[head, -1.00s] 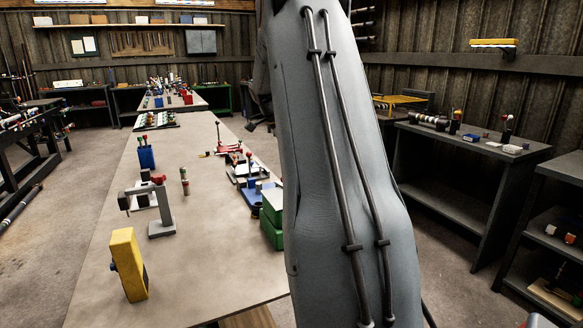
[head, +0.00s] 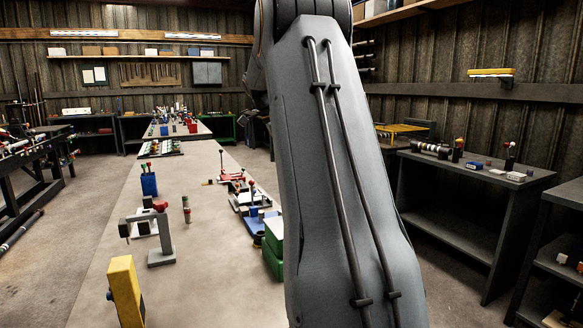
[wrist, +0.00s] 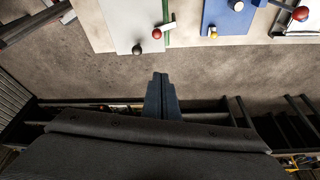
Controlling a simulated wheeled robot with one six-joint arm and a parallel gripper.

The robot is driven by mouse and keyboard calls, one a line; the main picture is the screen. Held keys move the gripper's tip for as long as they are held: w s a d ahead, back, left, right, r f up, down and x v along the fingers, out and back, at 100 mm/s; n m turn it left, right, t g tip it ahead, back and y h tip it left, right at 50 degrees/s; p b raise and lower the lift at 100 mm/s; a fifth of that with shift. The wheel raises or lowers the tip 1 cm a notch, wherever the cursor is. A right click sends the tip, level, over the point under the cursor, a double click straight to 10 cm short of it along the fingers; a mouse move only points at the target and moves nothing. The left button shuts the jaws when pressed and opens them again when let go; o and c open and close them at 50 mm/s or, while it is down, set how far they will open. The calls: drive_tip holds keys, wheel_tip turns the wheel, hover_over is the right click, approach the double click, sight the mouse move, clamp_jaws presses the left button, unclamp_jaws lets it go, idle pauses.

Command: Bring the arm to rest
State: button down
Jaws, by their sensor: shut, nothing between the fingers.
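My gripper (wrist: 161,78) shows in the wrist view with its two dark fingers together and nothing between them. It hangs over bare concrete floor, apart from everything in that view. In the head view my arm rises through the right of centre and hides part of the scene; my gripper does not show there. The long workbench (head: 205,263) lies left of my arm.
A dark shelf table (head: 475,178) stands at right. White (wrist: 120,20) and blue (wrist: 232,22) plates show in the wrist view.

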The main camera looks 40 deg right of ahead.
drive_tip(key=s+a+f+n+t+y, duration=0.15)
drive_tip(key=a+f+n, duration=0.25)
drive_tip(key=a, duration=0.4)
drive_tip(key=s+a+f+n, duration=0.2)
drive_tip(key=a+f+n, duration=0.25)
drive_tip(key=a, duration=0.35)
drive_tip(key=s+a+f+n, duration=0.1)
drive_tip(key=a+f+n, duration=0.2)
drive_tip(key=a+n, duration=0.35)
drive_tip(key=s+a+f+n+y, duration=0.1)
drive_tip(key=s+a+f+n, duration=0.3)
drive_tip(key=s+a, duration=0.4)
drive_tip(key=s+a+f+n+y+p, duration=0.1)
drive_tip(key=s+a+f+n, duration=0.4)
drive_tip(key=s+a, duration=0.4)
drive_tip(key=shift+s+f, duration=0.2)
drive_tip(key=shift+f, duration=0.3)
drive_tip(key=shift+a+t, duration=0.2)
drive_tip(key=shift+t, duration=0.05)
